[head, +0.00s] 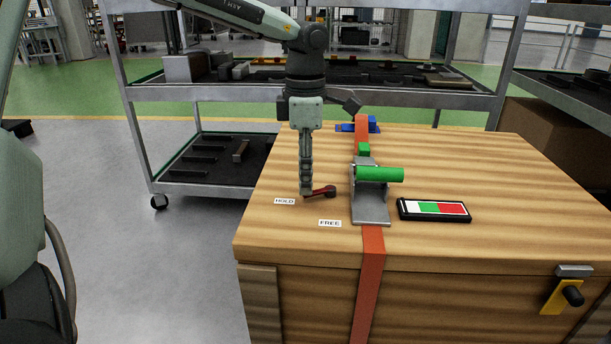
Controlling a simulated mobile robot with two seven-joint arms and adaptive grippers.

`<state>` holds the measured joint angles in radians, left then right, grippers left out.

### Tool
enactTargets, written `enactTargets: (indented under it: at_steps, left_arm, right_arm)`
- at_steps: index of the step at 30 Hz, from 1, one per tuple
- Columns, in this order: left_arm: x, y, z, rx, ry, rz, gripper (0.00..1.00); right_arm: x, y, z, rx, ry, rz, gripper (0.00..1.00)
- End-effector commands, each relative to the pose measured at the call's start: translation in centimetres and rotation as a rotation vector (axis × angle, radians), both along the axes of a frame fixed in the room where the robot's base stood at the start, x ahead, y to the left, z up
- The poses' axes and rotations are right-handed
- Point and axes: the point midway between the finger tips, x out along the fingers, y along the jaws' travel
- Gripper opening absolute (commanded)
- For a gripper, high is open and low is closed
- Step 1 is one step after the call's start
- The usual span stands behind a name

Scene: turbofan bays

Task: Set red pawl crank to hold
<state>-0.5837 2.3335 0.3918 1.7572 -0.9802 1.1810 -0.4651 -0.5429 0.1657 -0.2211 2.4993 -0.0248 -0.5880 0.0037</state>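The red pawl crank (321,192) is a small dark red lever on the wooden crate top, left of the ratchet (371,208). Its thicker round end is at the right, and its thin end runs left to my fingertips. The HOLD label (284,201) lies just left of that thin end. The FREE label (329,223) lies nearer the front, below the crank. My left gripper (306,192) points straight down at the crank's left end. Its fingers show edge-on, so their gap and any grip are hidden. My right gripper is out of view.
An orange strap (372,262) runs over the wooden crate (490,190) through the ratchet with its green handle (379,174). A black panel with white, green and red fields (433,209) lies to its right. A metal shelf cart (200,92) stands behind.

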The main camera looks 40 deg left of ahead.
Motion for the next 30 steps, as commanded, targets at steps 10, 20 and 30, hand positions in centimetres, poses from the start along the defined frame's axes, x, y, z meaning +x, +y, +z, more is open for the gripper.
enactTargets:
  at_steps: [10, 20, 30]
  left_arm:
    - [0.1, 0.0, 7.2, 0.001, -0.007, -0.001, 0.38]
    - [0.1, 0.0, 11.1, 0.000, -0.004, -0.001, 0.38]
    - [0.1, 0.0, 11.2, 0.000, -0.003, -0.001, 0.38]
  right_arm:
    - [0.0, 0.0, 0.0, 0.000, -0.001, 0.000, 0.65]
    - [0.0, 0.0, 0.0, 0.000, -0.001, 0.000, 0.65]
    - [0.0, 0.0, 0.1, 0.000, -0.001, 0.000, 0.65]
